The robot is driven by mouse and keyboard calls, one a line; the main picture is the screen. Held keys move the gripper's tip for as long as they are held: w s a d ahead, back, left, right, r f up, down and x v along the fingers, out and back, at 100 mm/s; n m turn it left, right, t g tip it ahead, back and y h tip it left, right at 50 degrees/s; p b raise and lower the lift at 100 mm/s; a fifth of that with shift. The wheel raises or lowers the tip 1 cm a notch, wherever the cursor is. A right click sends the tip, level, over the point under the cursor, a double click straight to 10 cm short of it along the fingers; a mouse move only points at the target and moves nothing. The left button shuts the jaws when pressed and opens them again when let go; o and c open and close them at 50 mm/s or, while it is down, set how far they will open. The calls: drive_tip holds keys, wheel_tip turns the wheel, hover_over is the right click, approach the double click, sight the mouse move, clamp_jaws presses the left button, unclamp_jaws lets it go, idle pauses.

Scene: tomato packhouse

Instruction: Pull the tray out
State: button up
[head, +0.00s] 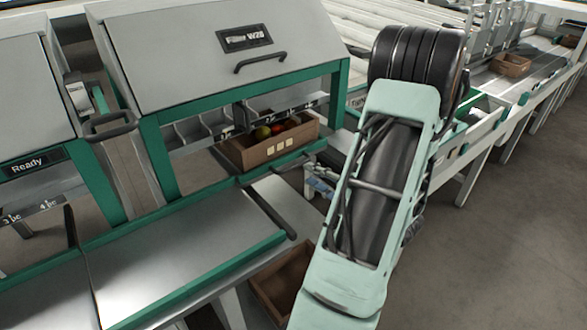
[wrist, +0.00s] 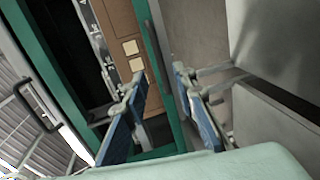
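The tray looks to be a brown box (head: 270,150) with red, yellow and green tomatoes in it. It sits in the opening under the grey hood, behind a green front rail (head: 285,160). Its brown front with pale square labels also shows in the wrist view (wrist: 124,28). My gripper (wrist: 158,82) is open, with its blue-padded fingers apart and nothing seen between them but the green rail and floor beyond. The tray front lies ahead of the left finger. In the head view my arm hides most of the gripper.
The grey hood (head: 200,55) with a dark handle (head: 260,62) stands over the tray. Small grey bins (head: 195,128) are left of it. A grey worktop (head: 180,250) is in front. Another brown box (head: 285,280) is lower down, beside my arm. Open floor (head: 510,240) lies right.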

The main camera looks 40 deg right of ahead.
sight(295, 166)
drive_tip(key=b+x, duration=0.1)
drive_tip(key=x, duration=0.7)
drive_tip(key=shift+w+a, duration=0.1)
drive_tip(key=shift+w, duration=0.1)
clamp_jaws()
